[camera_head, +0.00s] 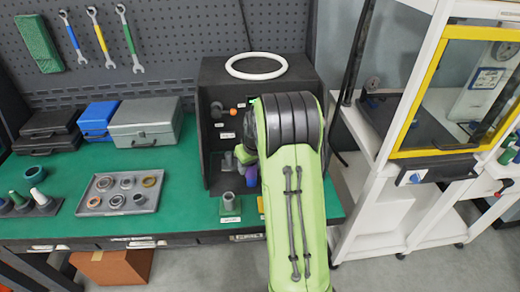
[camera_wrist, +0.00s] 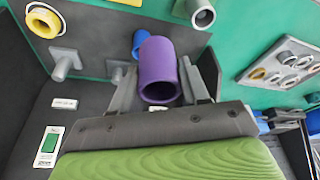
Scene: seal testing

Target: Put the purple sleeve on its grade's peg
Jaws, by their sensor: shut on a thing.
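The purple sleeve (camera_wrist: 158,72) is held between the two grey fingers of my gripper (camera_wrist: 163,90) in the wrist view, its open end facing the camera. In the head view the sleeve (camera_head: 251,177) shows only partly beside my gripper, in front of the black rack (camera_head: 207,150). In the wrist view a bare grey peg (camera_wrist: 65,63) stands left of the sleeve, with a white label nearby. Another grey peg (camera_wrist: 117,72) is partly hidden behind the left finger. A blue piece (camera_wrist: 138,42) shows just behind the sleeve. The label writing is too small to read.
A yellow ring-shaped piece (camera_wrist: 42,20) and a grey tube (camera_wrist: 203,16) are near the top of the wrist view. An orange piece (camera_head: 235,112) is on the rack.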

